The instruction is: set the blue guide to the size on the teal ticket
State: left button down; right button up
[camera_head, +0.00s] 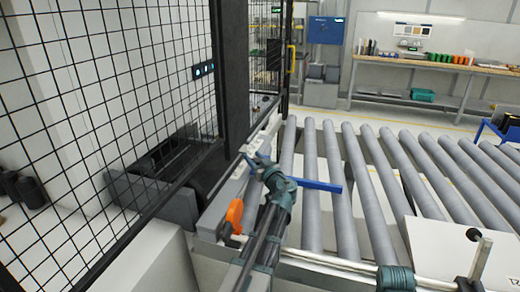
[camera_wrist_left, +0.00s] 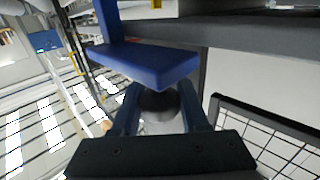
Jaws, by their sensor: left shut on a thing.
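The blue guide (camera_head: 318,185) is a flat blue bar over the left end of the rollers in the head view. In the left wrist view the blue guide (camera_wrist_left: 150,62) has an upright part and a bar just beyond my fingers. My left gripper (camera_head: 262,168) is beside the guide's left end. In the wrist view my left gripper (camera_wrist_left: 160,100) is shut on a dark round knob (camera_wrist_left: 158,103) below the bar. I cannot make out a teal ticket or a size scale. My right gripper is not clearly in view.
Grey conveyor rollers (camera_head: 345,190) run across the middle and right. A black mesh fence (camera_head: 90,110) stands at left. An orange part (camera_head: 235,215) is close to my left arm. A white panel (camera_head: 445,255) is at lower right. A workbench (camera_head: 440,66) stands at the back.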

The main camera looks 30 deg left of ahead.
pick_arm(q)
jog(key=s+d, duration=0.1)
jog(key=s, duration=0.5)
jog(key=shift+d, duration=0.25)
jog(key=shift+c, duration=2.2)
grip_release()
